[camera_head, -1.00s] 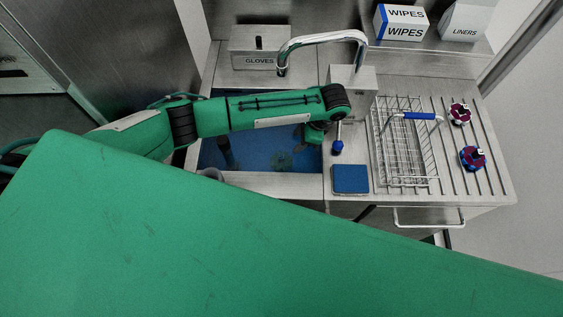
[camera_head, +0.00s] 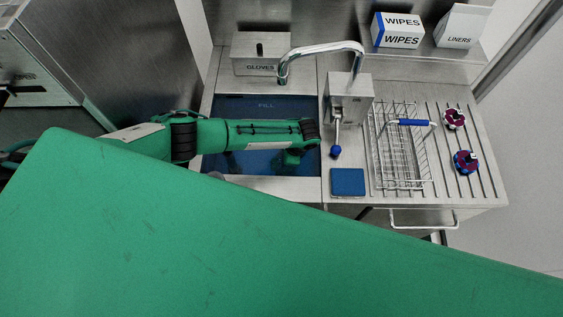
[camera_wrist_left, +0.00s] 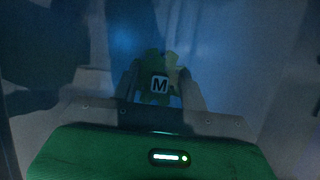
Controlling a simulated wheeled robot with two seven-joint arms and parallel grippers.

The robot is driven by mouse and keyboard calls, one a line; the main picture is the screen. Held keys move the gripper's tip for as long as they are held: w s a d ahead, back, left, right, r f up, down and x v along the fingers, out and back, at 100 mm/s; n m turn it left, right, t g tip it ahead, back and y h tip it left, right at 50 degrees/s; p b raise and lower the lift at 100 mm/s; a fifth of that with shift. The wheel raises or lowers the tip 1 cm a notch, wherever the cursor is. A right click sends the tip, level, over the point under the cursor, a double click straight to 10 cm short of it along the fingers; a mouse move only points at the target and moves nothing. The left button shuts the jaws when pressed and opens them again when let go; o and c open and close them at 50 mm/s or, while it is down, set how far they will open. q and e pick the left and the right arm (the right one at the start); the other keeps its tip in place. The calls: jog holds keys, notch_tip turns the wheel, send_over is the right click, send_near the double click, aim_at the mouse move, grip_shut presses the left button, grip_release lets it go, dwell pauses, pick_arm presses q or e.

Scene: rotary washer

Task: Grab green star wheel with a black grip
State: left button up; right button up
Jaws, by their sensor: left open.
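The green star wheel (camera_wrist_left: 148,60) lies in the blue-lit sink basin, dim in the left wrist view. Its top has a pale label (camera_wrist_left: 159,84) with a dark letter M. My left gripper (camera_wrist_left: 160,88) is open, with one finger on each side of the wheel's middle. I cannot tell whether the fingers touch it. In the head view my left arm reaches across the sink (camera_head: 265,106) and bends down into it. My right gripper is not in view.
A faucet (camera_head: 325,48) arches over the sink's right side, near a blue-tipped lever (camera_head: 335,152). On the drainboard are a wire basket (camera_head: 410,183), a blue pad (camera_head: 348,182) and two star wheels, dark red (camera_head: 454,119) and blue-red (camera_head: 464,162). A glove box (camera_head: 261,66) stands behind.

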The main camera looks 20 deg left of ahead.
pick_arm(q)
grip_shut()
dwell(0.3)
